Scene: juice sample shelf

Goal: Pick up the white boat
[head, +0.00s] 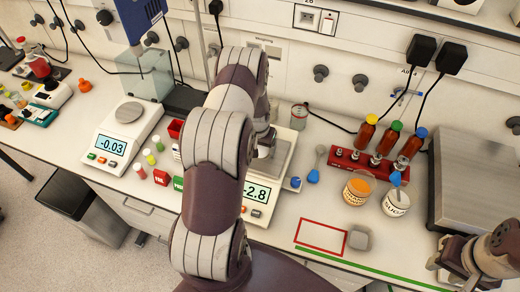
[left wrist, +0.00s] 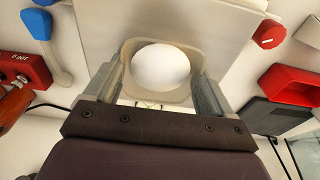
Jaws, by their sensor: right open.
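The white boat (left wrist: 160,45) is a small pale square dish with rounded corners and a round white mound in it. In the left wrist view it sits between the two fingers of my left gripper (left wrist: 160,90), which press against its sides. In the head view my left gripper (head: 266,142) is over the pan of the middle balance (head: 282,160). My arm hides most of it and the boat there. I cannot tell whether the boat touches the pan. My right gripper (head: 462,264) is open and empty at the lower right.
Another balance (head: 120,135) stands to the left. A red rack of brown bottles (head: 365,162), an orange-filled jar (head: 358,188) and a white-filled jar (head: 396,202) stand to the right. A red outlined rectangle (head: 321,236) on the bench is empty, beside a grey square dish (head: 358,240).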

